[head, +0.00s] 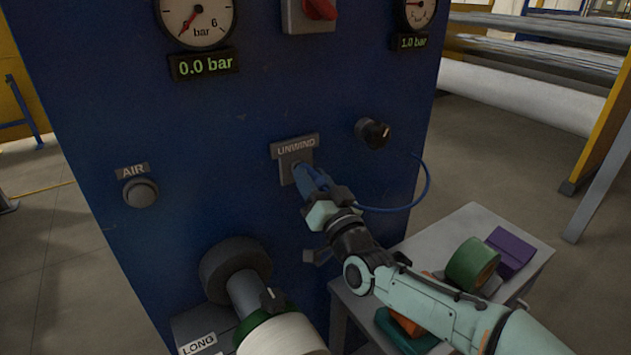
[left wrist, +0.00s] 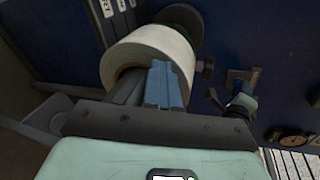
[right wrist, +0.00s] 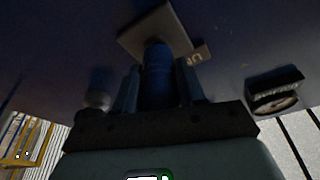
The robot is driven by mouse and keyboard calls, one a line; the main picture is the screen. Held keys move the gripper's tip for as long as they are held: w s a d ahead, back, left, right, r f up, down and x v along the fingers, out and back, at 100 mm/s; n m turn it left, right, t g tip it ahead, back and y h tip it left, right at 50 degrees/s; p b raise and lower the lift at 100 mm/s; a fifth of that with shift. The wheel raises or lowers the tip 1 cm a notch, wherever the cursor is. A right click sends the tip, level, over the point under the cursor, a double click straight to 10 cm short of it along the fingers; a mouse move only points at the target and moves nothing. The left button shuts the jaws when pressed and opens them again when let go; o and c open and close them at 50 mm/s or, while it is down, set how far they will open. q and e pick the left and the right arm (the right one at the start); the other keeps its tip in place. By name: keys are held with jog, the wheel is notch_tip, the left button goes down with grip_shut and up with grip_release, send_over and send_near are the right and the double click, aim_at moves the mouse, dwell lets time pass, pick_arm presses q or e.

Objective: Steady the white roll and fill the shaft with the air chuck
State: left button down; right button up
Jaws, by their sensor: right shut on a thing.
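The white roll (head: 285,337) sits on the shaft (head: 243,292) at the bottom of the head view. It also shows in the left wrist view (left wrist: 148,48). My left gripper (left wrist: 164,68) has its fingers together in front of the roll's near end; whether they touch it is unclear. The left gripper is outside the head view. My right gripper (head: 313,192) is shut on the blue air chuck, at the grey UNWIND holder (head: 290,168) on the blue panel. The chuck (right wrist: 157,72) stands between its fingers, its tip at the holder plate.
The left gauge (head: 196,20) reads 0.0 bar; the right gauge (head: 416,12) shows 1.0 bar. An AIR button (head: 140,192) and a black knob (head: 372,132) stick out. A blue hose (head: 425,185) loops right. A small table (head: 520,245) holds coloured rolls and blocks below my right arm.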

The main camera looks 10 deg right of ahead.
aim_at(323, 189)
jog(key=shift+w+a+r, duration=0.1)
jog(key=shift+w+a, duration=0.05)
jog(key=shift+w, duration=0.15)
dwell(0.8)
jog(key=shift+f, duration=0.3)
dwell(3.3)
dwell(1.3)
jog(key=shift+s+d+r, duration=0.1)
jog(key=shift+s+d, duration=0.15)
jog(key=shift+s, duration=0.4)
jog(key=shift+s+d+r, duration=0.1)
jog(key=shift+s+d, duration=0.1)
jog(key=shift+s, duration=0.45)
jog(key=shift+s+d+r, duration=0.1)
jog(key=shift+s+d, duration=0.15)
jog(key=shift+s, duration=0.4)
jog(key=shift+s+d+f, duration=0.1)
jog(key=shift+s+d, duration=0.15)
jog(key=shift+s, duration=0.35)
jog(key=shift+s+d+r, duration=0.1)
jog(key=shift+s+d, duration=0.1)
jog(key=shift+s, duration=0.4)
jog(key=shift+s+d+f, duration=0.1)
jog(key=shift+s+d, duration=0.15)
jog(key=shift+s, duration=0.35)
